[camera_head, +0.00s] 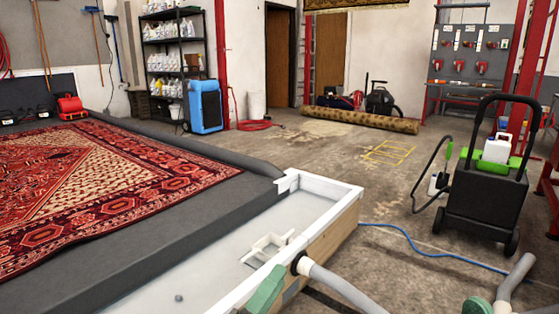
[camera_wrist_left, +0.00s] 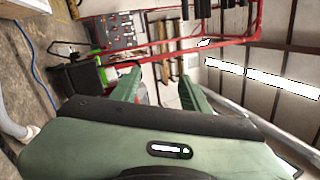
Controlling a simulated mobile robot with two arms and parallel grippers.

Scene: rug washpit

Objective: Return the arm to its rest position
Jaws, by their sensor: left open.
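My left gripper (camera_head: 265,290) shows in the head view as a green finger at the bottom edge, in front of the white-rimmed end of the wash pit. Most of it is cut off by the frame. In the left wrist view the left gripper (camera_wrist_left: 160,88) has its two green fingers apart, with nothing held between them. The fingers point towards the wall side of the room.
A wash pit rim (camera_head: 330,212) lies close in front, beside a patterned red rug (camera_head: 110,180). A grey pipe (camera_head: 340,288) meets the pit wall. A black wheeled machine (camera_head: 487,190) stands right, with a blue hose (camera_head: 420,248) on the floor. Open floor lies beyond.

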